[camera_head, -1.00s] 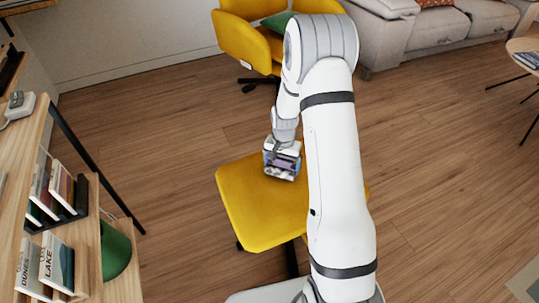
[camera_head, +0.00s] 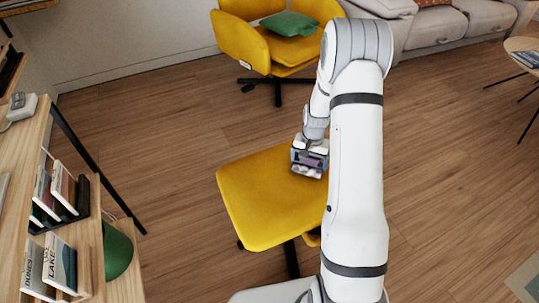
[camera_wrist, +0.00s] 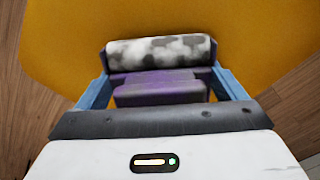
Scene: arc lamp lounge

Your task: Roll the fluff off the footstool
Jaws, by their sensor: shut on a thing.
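The footstool (camera_head: 262,206) has a yellow top, and its visible surface looks bare in the head view. Its yellow top also fills most of the wrist view (camera_wrist: 255,40). My gripper (camera_head: 309,160) is over the far right part of the top. It is shut on the purple handle of a lint roller (camera_wrist: 160,88). The roller's white cylinder, blotched with grey fluff, lies across beyond the fingers, at or close to the yellow surface; I cannot tell if they touch. My arm hides the right side of the footstool.
A yellow armchair (camera_head: 236,42) with a green cushion (camera_head: 290,23) stands behind. A wooden shelf (camera_head: 95,235) with books is at the left. A grey sofa (camera_head: 440,30) is at the back right. Wood floor (camera_head: 160,120) between them is clear.

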